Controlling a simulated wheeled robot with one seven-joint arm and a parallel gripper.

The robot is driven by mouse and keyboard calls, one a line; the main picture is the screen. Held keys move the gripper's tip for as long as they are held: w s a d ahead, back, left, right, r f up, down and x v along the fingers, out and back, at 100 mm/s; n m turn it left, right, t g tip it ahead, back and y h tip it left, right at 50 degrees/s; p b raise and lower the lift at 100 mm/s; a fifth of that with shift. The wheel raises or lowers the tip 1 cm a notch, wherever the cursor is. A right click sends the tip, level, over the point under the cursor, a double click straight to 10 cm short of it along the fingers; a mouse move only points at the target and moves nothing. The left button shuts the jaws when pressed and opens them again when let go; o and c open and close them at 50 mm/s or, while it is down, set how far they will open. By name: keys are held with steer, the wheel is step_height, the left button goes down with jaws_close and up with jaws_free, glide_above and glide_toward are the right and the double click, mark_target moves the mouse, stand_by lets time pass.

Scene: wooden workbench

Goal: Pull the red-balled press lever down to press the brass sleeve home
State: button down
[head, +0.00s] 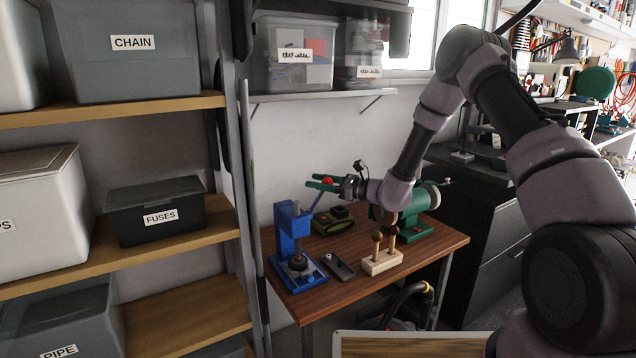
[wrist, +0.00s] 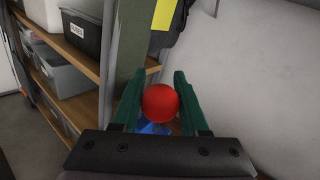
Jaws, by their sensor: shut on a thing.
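The blue press (head: 288,228) stands at the left end of the wooden workbench. Its lever (head: 317,198) slants up to the right and ends in a red ball (head: 328,182). My gripper (head: 321,182) has green fingers and is shut on the red ball, above the bench. In the wrist view the red ball (wrist: 160,102) sits between the two green fingers, with a bit of blue press (wrist: 158,128) below it. A small dark and brass-toned part (head: 298,262) is on the press base. I cannot make out the sleeve clearly or how deep it sits.
On the workbench (head: 355,245) are a dark flat plate (head: 339,268), a pale wooden block with pegs (head: 382,262), a dark green tray (head: 333,222) and a green machine (head: 420,215). Shelving with bins (head: 155,215) stands close on the left. A wall shelf (head: 320,95) hangs above.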

steer(key=shift+d, duration=0.1)
steer(key=s+d+f+n+y, duration=0.1)
steer(key=s+f+n+y, duration=0.1)
steer(key=f, duration=0.5)
steer(key=s+d+f+n+y, duration=0.2)
steer(key=s+f, duration=0.1)
steer(key=f, duration=0.4)
steer(key=s+d+f+n+g+y, duration=0.1)
steer(key=s+f+n+y, duration=0.1)
steer(key=f, duration=0.5)
steer(key=shift+s+d+y, duration=0.25)
steer(key=shift+s+y, duration=0.15)
steer(key=shift+s+f, duration=0.1)
steer(key=shift+c, duration=2.3)
jaws_free()
steer(key=shift+w+r+t, duration=0.2)
steer(key=shift+t, duration=0.1)
